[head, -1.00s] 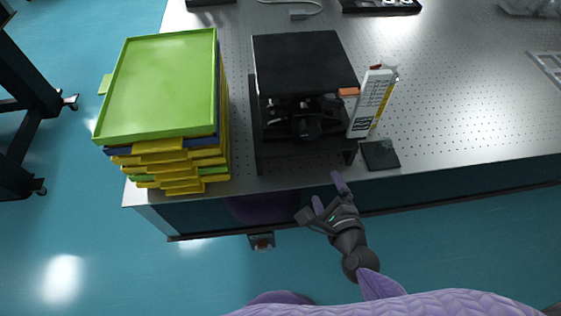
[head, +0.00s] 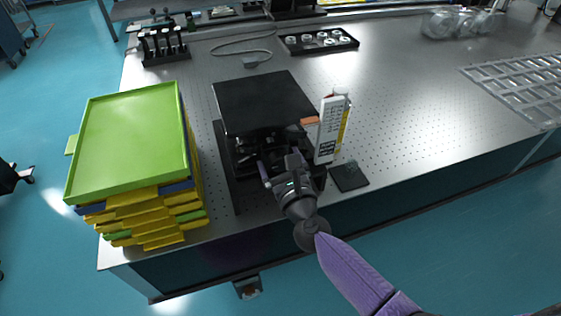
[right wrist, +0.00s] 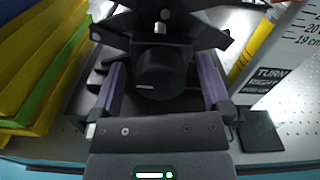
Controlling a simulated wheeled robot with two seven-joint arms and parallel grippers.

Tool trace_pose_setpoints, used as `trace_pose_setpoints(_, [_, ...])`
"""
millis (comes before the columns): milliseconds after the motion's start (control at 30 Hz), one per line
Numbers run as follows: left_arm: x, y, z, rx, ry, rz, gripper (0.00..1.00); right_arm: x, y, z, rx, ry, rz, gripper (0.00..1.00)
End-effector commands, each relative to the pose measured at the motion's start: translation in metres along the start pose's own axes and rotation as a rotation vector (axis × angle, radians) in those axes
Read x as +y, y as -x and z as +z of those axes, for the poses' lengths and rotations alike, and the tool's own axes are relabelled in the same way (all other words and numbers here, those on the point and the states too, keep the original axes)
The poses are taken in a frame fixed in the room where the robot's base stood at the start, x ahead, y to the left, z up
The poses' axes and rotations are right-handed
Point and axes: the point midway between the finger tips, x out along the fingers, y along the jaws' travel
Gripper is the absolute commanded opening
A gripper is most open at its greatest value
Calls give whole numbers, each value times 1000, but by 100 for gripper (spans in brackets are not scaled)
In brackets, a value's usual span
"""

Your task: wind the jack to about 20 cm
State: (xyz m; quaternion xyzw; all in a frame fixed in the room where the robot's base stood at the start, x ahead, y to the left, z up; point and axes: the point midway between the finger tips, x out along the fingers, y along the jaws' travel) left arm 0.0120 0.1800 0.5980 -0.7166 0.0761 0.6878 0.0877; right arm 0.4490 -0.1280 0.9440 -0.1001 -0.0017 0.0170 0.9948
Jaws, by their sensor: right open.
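The black lab jack (head: 262,105) stands on the perforated table, its flat top plate raised above the base. Its dark round knob (right wrist: 160,75) faces me in the right wrist view. My right gripper (head: 278,163) is at the jack's front. In the right wrist view its two purple fingers are open, one on each side of the knob, with visible gaps. A white height scale (head: 331,130) stands upright at the jack's right, with an orange pointer (head: 309,121) by the plate. The wrist view shows its 19 and 20 cm marks (right wrist: 305,35). My left gripper is out of view.
A stack of green, yellow and blue trays (head: 130,140) stands close to the jack's left. A small dark pad (head: 349,177) lies right of the jack near the front edge. A black holder (head: 320,40) and a cable lie behind. The table's middle right is clear.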

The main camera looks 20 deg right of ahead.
Motion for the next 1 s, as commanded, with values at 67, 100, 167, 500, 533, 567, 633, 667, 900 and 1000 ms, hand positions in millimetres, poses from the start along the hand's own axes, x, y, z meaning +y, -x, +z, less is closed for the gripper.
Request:
trace_pose_setpoints(67, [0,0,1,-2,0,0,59,0,0,0,0,0,0,99])
trace_pose_setpoints(100, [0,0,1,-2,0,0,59,0,0,0,0,0,0,90])
trace_pose_setpoints(167, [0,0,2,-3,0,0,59,0,0,0,0,0,0,78])
trace_pose_setpoints(500, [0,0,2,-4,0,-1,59,0,0,0,0,1,0,6])
trace_pose_setpoints(533, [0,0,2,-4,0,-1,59,0,0,0,0,1,0,5])
trace_pose_setpoints(567, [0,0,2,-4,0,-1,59,0,1,0,0,1,0,5])
trace_pose_setpoints(633, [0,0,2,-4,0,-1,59,0,1,0,1,5,0,5])
trace_pose_setpoints(667, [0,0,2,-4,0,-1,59,0,1,0,1,8,0,5])
trace_pose_setpoints(900, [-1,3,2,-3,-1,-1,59,0,1,0,1,92,0,5])
trace_pose_setpoints(1000, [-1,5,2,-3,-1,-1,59,0,1,0,2,162,0,5])
